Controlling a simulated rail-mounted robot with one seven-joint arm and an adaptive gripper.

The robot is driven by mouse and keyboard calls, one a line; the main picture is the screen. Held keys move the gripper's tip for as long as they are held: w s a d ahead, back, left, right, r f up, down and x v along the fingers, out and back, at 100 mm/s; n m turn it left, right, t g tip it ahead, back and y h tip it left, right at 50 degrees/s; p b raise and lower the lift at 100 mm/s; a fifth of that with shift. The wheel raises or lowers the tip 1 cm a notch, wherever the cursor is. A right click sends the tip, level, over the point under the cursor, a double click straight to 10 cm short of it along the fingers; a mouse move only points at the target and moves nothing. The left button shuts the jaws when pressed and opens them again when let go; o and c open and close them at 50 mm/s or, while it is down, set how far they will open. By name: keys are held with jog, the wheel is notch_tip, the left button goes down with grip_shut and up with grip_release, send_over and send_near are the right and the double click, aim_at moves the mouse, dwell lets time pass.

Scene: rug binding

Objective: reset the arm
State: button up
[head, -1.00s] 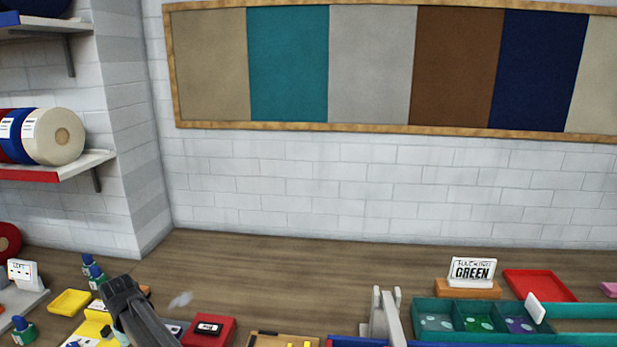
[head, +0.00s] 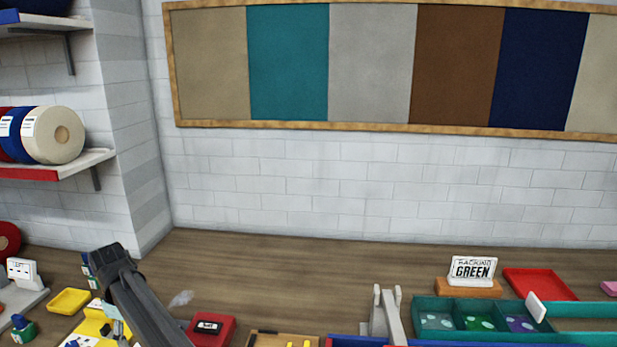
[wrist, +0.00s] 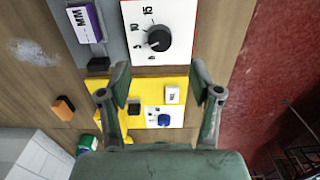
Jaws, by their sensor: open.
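My gripper (wrist: 160,85) is open and empty in the wrist view, its two fingers spread wide. It hangs over the work table, above a yellow device (wrist: 182,84) with a white panel and a blue knob (wrist: 165,120). In the head view my arm rises at the lower left, over the yellow device (head: 92,328); the fingertips are not clear there.
A grey unit with a dial (wrist: 160,38) lies beside the yellow device. Green-blue bottles, a yellow tray (head: 69,300) and a red box (head: 211,328) stand near my arm. A teal tray (head: 430,307) and a "GREEN" sign (head: 474,269) stand right. The table's back middle is clear.

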jog(key=shift+r+b, duration=0.55)
jog(key=shift+r, duration=2.45)
jog(key=shift+f, duration=0.1)
